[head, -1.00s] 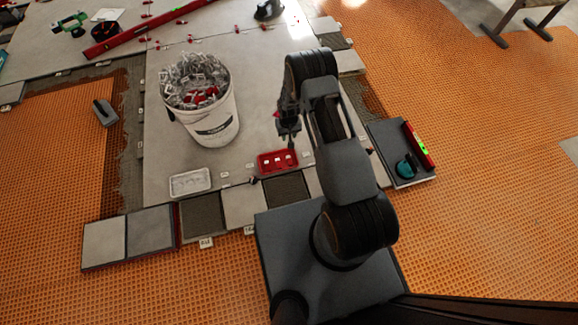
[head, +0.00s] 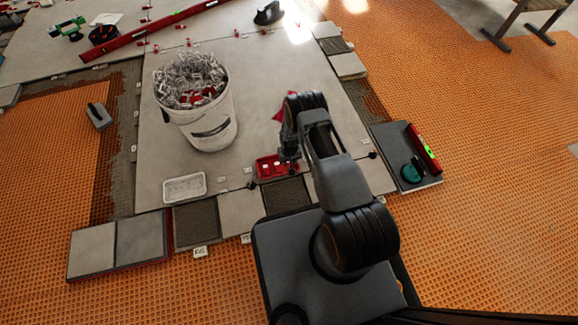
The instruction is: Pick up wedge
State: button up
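Red wedge-like pieces show in several places. Some lie among the clear clips (head: 190,78) in the white bucket (head: 212,128), and small ones stand along the tile joints, such as one wedge (head: 237,33) at the back. A larger red shape (head: 284,108) shows partly behind my arm; I cannot tell what it is. My gripper (head: 287,160) points down at the right end of the red tray (head: 262,178), which holds small pale pieces. The fingers are small and dark, so I cannot tell whether they are open, hold anything or touch the tray.
A white tray (head: 184,188) lies left of the red one. A dark board (head: 388,142) at right carries a teal tool (head: 411,172) and a red level (head: 423,147). A trowel (head: 99,116) lies at left. The large tile right of the bucket is mostly clear.

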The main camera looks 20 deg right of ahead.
notch_tip(320, 180, down, 5)
jog(key=b, duration=0.3)
jog(key=shift+d+f, duration=0.1)
jog(key=shift+f, duration=0.05)
jog(key=shift+c, duration=0.2)
jog(key=c, duration=0.6)
